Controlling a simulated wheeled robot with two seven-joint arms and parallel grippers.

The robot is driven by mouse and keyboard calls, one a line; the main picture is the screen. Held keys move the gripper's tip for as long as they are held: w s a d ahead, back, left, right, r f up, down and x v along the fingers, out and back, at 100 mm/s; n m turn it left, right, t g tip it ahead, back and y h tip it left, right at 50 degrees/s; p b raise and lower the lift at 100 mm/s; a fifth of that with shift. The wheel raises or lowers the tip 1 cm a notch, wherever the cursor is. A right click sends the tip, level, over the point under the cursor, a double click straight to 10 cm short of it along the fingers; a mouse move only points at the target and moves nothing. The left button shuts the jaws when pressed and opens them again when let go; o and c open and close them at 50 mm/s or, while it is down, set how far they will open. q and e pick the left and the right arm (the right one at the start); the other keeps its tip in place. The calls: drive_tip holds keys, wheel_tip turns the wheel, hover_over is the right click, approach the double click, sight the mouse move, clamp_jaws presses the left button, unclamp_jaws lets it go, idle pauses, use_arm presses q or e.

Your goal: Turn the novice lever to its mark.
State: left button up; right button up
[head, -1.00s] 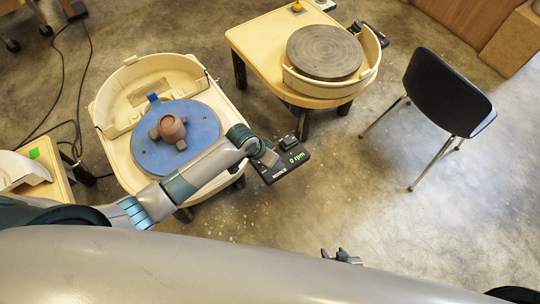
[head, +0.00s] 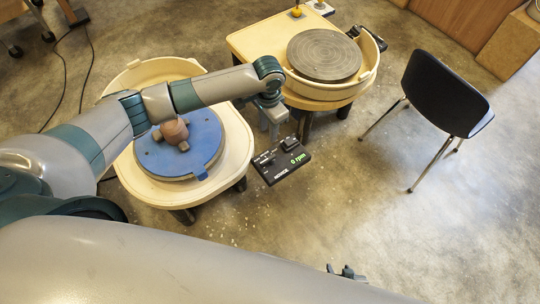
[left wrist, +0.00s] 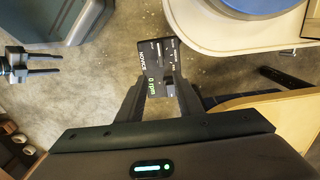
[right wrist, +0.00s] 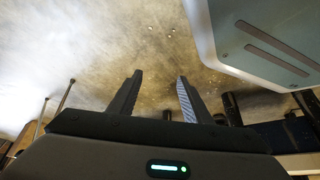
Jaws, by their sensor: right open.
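The dark control box marked NOVICE (head: 282,162) reads 0 rpm in green and sits beside the near wheel. It also shows in the left wrist view (left wrist: 150,58), beyond and between the fingertips. It has small raised controls on top, but I cannot make out the lever's mark. My left gripper (head: 273,132) is just above the box in the head picture, pointing down; it is open and empty in the left wrist view (left wrist: 160,88). My right gripper (head: 347,271) is low, near my body's edge, and is open and empty in the right wrist view (right wrist: 160,76).
The near wheel's blue disc (head: 205,150) carries a brown clay piece (head: 174,131), partly behind my left arm. A second wheel (head: 324,55) stands at the back. A black chair (head: 447,92) is at the right. The floor between box and chair is clear.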

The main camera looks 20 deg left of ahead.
use_arm(q)
approach(269, 158)
wheel_tip(269, 158, down, 7)
drive_tip(key=shift+r+b, duration=0.1)
drive_tip(key=shift+b, duration=0.35)
drive_tip(key=shift+f, duration=0.7)
use_arm(e)
drive_tip(key=shift+s+d+f+g, duration=0.15)
drive_tip(key=shift+s+d+f, duration=0.05)
drive_tip(key=shift+d, duration=0.15)
drive_tip(key=shift+s+d+f+g, duration=0.15)
drive_tip(key=shift+s+d, duration=0.05)
drive_tip(key=shift+d, duration=0.15)
use_arm(q)
drive_tip(key=c, duration=0.8)
clamp_jaws()
use_arm(e)
drive_tip(key=shift+s+a, duration=0.15)
drive_tip(key=shift+a, duration=0.05)
